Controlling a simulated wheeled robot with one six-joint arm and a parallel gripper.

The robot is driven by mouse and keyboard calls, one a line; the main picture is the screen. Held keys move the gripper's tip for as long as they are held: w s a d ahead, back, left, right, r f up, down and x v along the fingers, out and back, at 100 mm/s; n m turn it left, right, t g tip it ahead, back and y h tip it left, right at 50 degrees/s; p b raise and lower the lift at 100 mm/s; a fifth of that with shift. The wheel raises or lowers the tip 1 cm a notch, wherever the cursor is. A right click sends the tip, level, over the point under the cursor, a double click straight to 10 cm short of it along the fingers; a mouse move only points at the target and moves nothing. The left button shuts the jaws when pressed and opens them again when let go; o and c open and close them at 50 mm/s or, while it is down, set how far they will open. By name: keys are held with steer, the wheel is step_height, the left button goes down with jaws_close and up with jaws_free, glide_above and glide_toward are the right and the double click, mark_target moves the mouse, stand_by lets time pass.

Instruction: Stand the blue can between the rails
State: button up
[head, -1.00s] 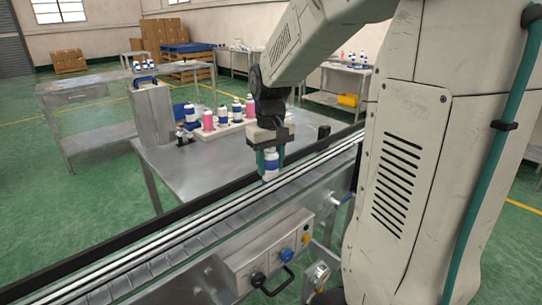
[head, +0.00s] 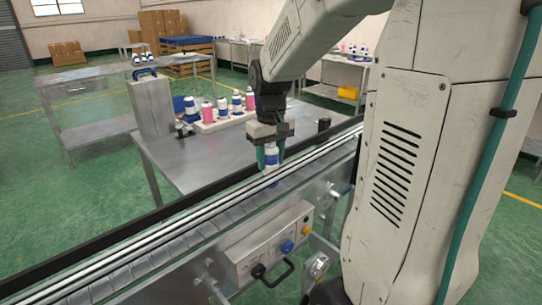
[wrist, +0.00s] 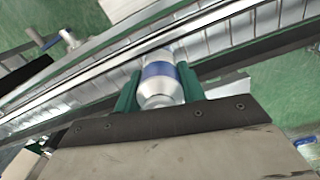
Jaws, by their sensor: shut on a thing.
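The blue can (head: 271,158), white with a blue band, is upright in my gripper (head: 271,150). The green fingers are shut on its two sides; the can also shows between them in the wrist view (wrist: 160,82). The can is at the conveyor (head: 200,234), in line with the rails (head: 215,212) in the head view. In the wrist view the rails (wrist: 95,68) run slantwise beyond the can. Whether its base touches the belt cannot be told, as the near rail and the can itself hide it.
A steel table (head: 185,155) behind the conveyor holds a white tray (head: 212,127) with several blue and pink cans. A grey box machine (head: 152,104) stands at its left. A control box (head: 265,245) is on the conveyor's near side. The belt left of the can is clear.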

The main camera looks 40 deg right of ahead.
steer(key=shift+s+f, duration=0.1)
steer(key=shift+f, duration=0.3)
stand_by(0.5)
steer(key=o, duration=1)
steer(key=shift+o, duration=0.2)
step_height(320, 180, up, 8)
steer(key=shift+f, duration=0.1)
